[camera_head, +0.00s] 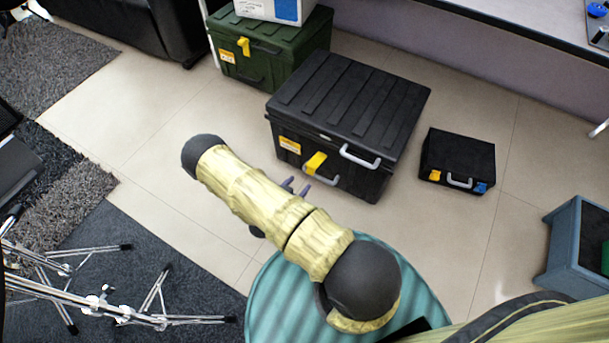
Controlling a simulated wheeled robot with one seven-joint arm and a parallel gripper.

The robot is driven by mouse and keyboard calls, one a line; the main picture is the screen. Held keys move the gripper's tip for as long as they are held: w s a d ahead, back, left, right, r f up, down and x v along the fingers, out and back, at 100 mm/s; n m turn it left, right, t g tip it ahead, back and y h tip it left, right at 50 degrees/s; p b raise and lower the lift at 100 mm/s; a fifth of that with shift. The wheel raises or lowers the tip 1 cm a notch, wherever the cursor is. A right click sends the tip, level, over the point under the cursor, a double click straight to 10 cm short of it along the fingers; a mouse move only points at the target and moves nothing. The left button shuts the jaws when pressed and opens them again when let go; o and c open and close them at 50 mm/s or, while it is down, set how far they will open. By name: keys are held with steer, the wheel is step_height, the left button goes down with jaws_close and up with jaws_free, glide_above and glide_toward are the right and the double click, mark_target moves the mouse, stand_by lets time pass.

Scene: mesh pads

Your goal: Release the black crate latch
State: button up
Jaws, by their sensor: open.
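A large black crate (350,100) with a ribbed lid stands on the tiled floor, lid down. Its yellow latch (315,162) sits on the front face, left of a grey handle (360,157). The latch looks tilted, and I cannot tell whether it is fastened. My gripper (297,186) shows only as two dark fingertips past my arm, spread apart and empty. In the picture they are just below and left of the yellow latch, apart from it. The rest of my gripper is hidden behind my arm.
A green crate (270,45) with a yellow latch stands behind, a white box (268,10) on it. A small black case (457,160) stands right. A blue-grey bin (575,245) is lower right, tripod legs (100,300) lower left. Floor before the crate is clear.

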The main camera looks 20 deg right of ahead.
steer(key=p+v, duration=0.2)
steer(key=v, duration=0.8)
steer(key=shift+p, duration=0.35)
steer(key=w+a+r+n+g+y, duration=0.1)
steer(key=w+a+r+n+y, duration=0.15)
steer(key=w+r+y, duration=0.45)
steer(key=w+a+r+n+g+y, duration=0.1)
steer(key=w+a+r+y, duration=0.25)
steer(key=r, duration=0.75)
steer(key=s+d+r+n+g+y+p, duration=0.1)
steer(key=s+d+r+n+g, duration=0.2)
steer(key=s+r, duration=0.7)
steer(key=s+d+r+n+p, duration=0.2)
steer(key=s+d+r+n, duration=0.4)
steer(key=r, duration=0.5)
step_height(320, 180, up, 37)
steer(key=s+a+m+p, duration=0.1)
steer(key=a+p, duration=0.1)
steer(key=p, duration=3.4)
steer(key=shift+s+a+f, duration=0.1)
steer(key=shift+s+a, duration=0.05)
steer(key=shift+s, duration=0.05)
